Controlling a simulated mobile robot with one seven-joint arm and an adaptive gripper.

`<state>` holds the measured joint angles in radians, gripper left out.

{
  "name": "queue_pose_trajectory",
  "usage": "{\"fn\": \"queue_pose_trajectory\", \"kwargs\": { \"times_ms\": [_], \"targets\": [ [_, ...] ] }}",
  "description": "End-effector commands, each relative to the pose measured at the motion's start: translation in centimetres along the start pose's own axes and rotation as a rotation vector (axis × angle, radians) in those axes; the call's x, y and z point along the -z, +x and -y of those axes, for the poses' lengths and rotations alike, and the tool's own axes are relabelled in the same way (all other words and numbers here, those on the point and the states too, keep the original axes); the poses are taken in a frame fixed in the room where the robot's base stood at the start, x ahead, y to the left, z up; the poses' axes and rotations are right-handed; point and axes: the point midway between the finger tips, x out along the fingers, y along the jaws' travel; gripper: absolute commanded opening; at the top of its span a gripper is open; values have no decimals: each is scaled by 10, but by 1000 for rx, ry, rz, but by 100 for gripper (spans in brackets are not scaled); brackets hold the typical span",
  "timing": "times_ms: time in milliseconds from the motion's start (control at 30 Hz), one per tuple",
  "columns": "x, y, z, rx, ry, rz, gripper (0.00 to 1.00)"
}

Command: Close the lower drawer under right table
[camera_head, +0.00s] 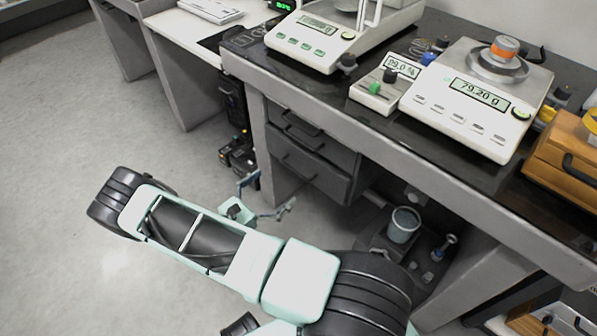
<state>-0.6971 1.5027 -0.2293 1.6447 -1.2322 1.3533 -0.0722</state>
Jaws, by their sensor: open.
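The right table (330,118) is a dark-topped bench with a grey frame. Under its left part is a grey drawer unit with an upper drawer (318,140) and a lower drawer (312,172), each with a dark bar handle. The lower drawer's front seems to stand out slightly; the exact gap cannot be told. My gripper (276,190) is open, its thin fingers spread, in front of and below the lower drawer in the picture. It appears empty; contact with the drawer cannot be told. My mint and black arm fills the lower middle.
Balances (480,95) and a small display unit (385,85) stand on the table, with a wooden case (570,155) at right. A grey bucket (403,225) sits under the table. Black equipment (238,150) stands left of the drawers. The floor (90,110) at left is clear.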

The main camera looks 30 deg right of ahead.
Motion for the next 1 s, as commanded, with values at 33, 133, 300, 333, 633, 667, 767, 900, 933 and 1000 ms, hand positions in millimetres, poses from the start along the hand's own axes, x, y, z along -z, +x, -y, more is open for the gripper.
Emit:
{"fn": "queue_pose_trajectory", "kwargs": {
  "times_ms": [33,133,300,333,633,667,767,900,933,1000],
  "targets": [
    [1,11,1,6,0,1,100],
    [1,31,2,6,1,1,100],
    [1,60,1,4,1,0,100],
    [1,64,1,4,1,0,100],
    [0,82,1,2,1,0,100],
    [0,82,1,2,1,0,100],
    [0,82,1,2,1,0,100],
    [0,82,1,2,1,0,92],
    [0,82,1,2,1,0,89],
    [0,82,1,2,1,0,81]
  ]
}}
